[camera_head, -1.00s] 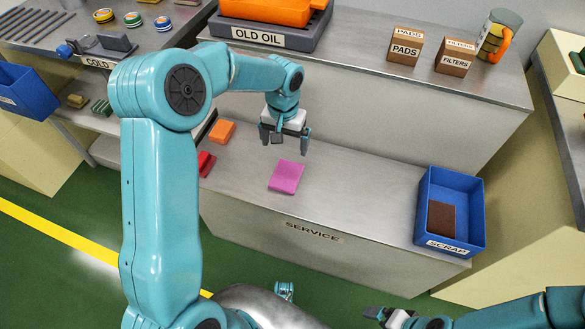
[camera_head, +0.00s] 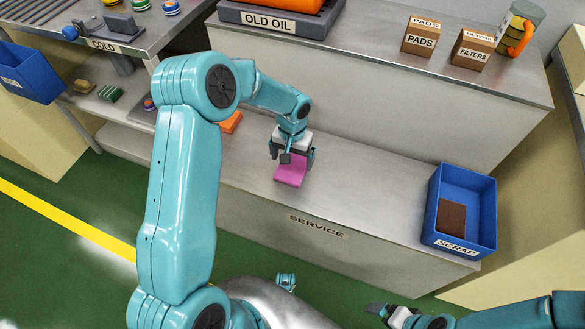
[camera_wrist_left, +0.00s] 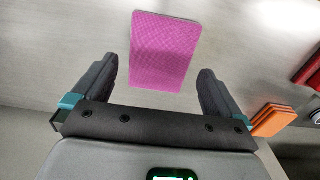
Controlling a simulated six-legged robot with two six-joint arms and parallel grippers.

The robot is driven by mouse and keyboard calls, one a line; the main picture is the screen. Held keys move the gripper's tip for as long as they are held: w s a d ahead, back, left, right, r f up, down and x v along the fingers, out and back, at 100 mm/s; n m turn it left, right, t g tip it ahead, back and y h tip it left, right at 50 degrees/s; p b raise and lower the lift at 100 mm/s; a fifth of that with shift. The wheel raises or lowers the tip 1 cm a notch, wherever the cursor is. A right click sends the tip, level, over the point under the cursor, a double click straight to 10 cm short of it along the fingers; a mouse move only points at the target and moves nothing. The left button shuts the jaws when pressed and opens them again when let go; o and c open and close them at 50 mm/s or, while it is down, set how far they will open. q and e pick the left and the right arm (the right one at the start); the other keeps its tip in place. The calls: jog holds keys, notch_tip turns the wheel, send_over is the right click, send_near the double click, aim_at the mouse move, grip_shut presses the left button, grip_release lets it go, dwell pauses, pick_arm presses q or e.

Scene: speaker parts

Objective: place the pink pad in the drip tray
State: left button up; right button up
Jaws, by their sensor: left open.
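The pink pad (camera_head: 290,174) lies flat on the grey service bench, its far part hidden behind my left gripper. My left gripper (camera_head: 293,158) is open and empty over the pad's far end. In the left wrist view, the pad (camera_wrist_left: 165,45) shows ahead, its near end between the two open fingers (camera_wrist_left: 158,70); I cannot tell the height gap. A dark tray labelled OLD OIL (camera_head: 268,25), which may be the drip tray, stands on the raised shelf with an orange object in it. My right gripper (camera_head: 384,312) is low at the right; its jaw state is unclear.
A blue SCRAP bin (camera_head: 466,240) with a brown pad stands at the bench's right end. An orange pad (camera_head: 231,122) lies left of my gripper; red items (camera_wrist_left: 308,70) show in the wrist view. PADS (camera_head: 421,38) and FILTERS (camera_head: 473,49) boxes stand on the shelf. The bench between pad and bin is clear.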

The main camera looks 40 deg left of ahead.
aim_at(293, 167)
pick_arm(q)
jog(key=f, duration=0.3)
jog(key=f+b, duration=0.1)
jog(key=shift+w+a+f, duration=0.15)
jog(key=shift+w, duration=0.15)
jog(key=c, duration=0.8)
jog(key=shift+c, duration=0.2)
jog(key=shift+r, duration=0.2)
